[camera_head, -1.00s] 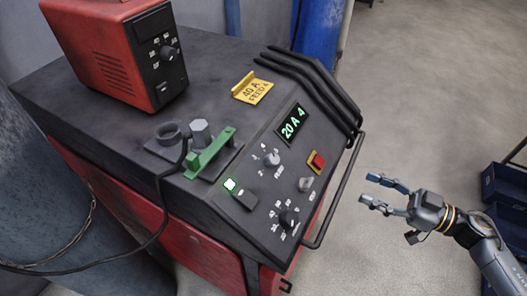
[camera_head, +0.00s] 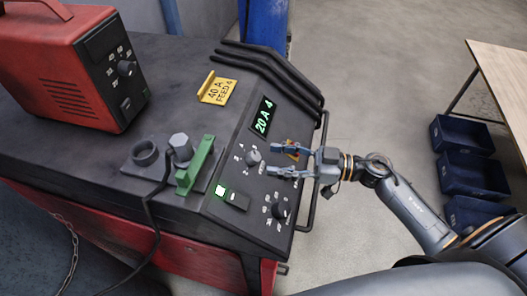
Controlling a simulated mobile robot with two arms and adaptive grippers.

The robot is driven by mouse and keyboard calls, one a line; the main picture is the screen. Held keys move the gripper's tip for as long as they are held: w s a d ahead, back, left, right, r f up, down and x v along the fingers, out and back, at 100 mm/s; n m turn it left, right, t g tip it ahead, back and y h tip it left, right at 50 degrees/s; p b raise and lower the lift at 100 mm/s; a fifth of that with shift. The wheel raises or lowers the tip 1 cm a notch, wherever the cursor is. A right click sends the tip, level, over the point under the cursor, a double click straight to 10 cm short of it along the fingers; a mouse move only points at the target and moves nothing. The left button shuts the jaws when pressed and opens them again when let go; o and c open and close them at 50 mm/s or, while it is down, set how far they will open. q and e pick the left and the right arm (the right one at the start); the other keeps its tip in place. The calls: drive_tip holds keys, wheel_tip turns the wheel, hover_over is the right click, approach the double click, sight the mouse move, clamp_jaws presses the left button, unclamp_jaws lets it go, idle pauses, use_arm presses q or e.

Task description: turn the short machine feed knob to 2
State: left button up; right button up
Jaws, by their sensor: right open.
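The low dark machine has a sloped control panel (camera_head: 233,222). Its feed knob (camera_head: 253,158), a small grey knob with numbers around it, sits below a green-lit display (camera_head: 263,115) reading "20 A 4". My right gripper (camera_head: 272,159) is open over the panel, its two fingers pointing left at the feed knob, just right of it. I see no grip on the knob; whether a fingertip touches it I cannot tell. The gripper partly covers a red button with a yellow surround and hides the small knob below that. My left gripper is not in view.
A black current knob (camera_head: 279,211) is lower on the panel. Blue crates (camera_head: 462,137) are at right.

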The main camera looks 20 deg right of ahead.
sight(260, 158)
drive_tip(key=shift+p+x, duration=0.4)
drive_tip(key=shift+x, duration=1.5)
clamp_jaws()
